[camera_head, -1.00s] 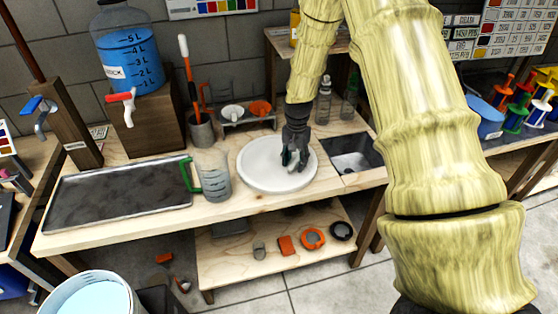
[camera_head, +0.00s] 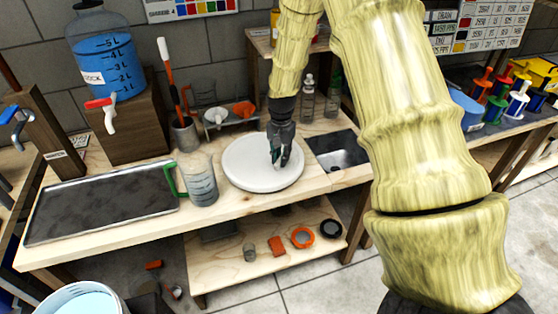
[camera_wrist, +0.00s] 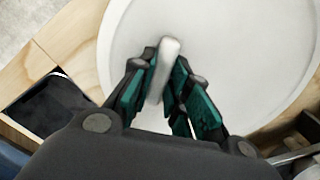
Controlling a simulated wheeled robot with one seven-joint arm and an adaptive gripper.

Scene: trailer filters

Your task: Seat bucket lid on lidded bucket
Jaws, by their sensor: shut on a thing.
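The bucket lid (camera_head: 245,178) is a white round disc over the wooden workbench, between the measuring jug and the sink. I cannot tell whether it rests on the bench or is just above it. My gripper (camera_head: 276,163) is above the lid, shut on its raised white handle, which shows between the green fingers in the wrist view (camera_wrist: 163,75). The lid (camera_wrist: 225,50) fills most of that view. The open bucket (camera_head: 82,300), with pale blue liquid inside, stands at the lower left, cut off by the picture's edge.
A clear jug (camera_head: 202,182) with a green handle stands just left of the lid. A dark metal tray (camera_head: 100,203) lies further left. A sink (camera_head: 340,155) is to the right. A blue water container (camera_head: 106,65) stands at the back. The lower shelf (camera_head: 220,270) holds small items.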

